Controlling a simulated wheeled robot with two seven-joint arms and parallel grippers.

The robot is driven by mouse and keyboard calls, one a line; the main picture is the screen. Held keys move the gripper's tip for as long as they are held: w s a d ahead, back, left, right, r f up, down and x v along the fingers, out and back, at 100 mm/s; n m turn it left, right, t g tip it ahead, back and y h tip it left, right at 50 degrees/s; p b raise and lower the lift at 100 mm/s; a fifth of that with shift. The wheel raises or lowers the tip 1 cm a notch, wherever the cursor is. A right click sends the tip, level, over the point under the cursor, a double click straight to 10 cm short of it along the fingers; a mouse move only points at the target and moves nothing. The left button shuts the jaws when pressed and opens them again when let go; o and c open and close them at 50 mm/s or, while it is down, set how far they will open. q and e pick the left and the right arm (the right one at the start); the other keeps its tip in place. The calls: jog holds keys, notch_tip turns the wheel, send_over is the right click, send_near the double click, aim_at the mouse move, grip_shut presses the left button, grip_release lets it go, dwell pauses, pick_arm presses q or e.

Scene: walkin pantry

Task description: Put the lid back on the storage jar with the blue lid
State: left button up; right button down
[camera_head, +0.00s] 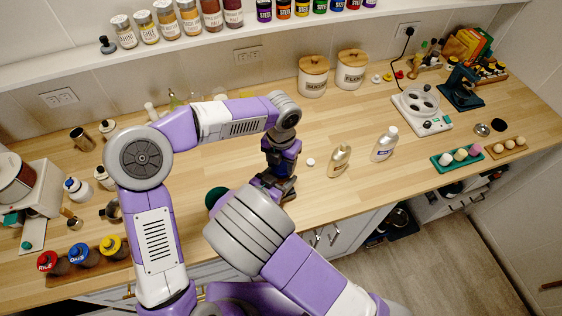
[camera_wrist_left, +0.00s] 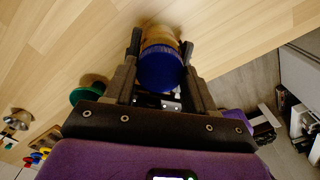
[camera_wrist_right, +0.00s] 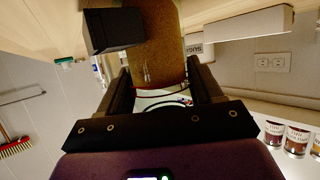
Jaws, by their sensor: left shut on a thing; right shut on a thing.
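In the left wrist view a round blue lid (camera_wrist_left: 161,68) is between the fingers of my left gripper (camera_wrist_left: 162,55), which is shut on it. A tan, jar-like body (camera_wrist_left: 160,33) shows just beyond the lid; I cannot tell whether the lid is seated on it. In the head view my left gripper (camera_head: 279,182) is low over the counter's front. In the right wrist view my right gripper (camera_wrist_right: 158,85) is shut on a brown, speckled jar (camera_wrist_right: 157,40) with a clear, shiny part near the fingers. My right gripper is hidden behind my arm in the head view.
A green round thing (camera_head: 215,198) is left of my left gripper. Jars with red, blue and yellow lids (camera_head: 80,253) are at lower left. Bare counter (camera_head: 345,125) lies behind the bottles.

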pick_arm(q)
jog(key=m, duration=0.3)
jog(key=shift+f+m, duration=0.1)
jog(key=shift+m, duration=1.1)
jog(key=o, duration=1)
jog(key=shift+r, duration=2.35)
jog(key=shift+c, duration=0.4)
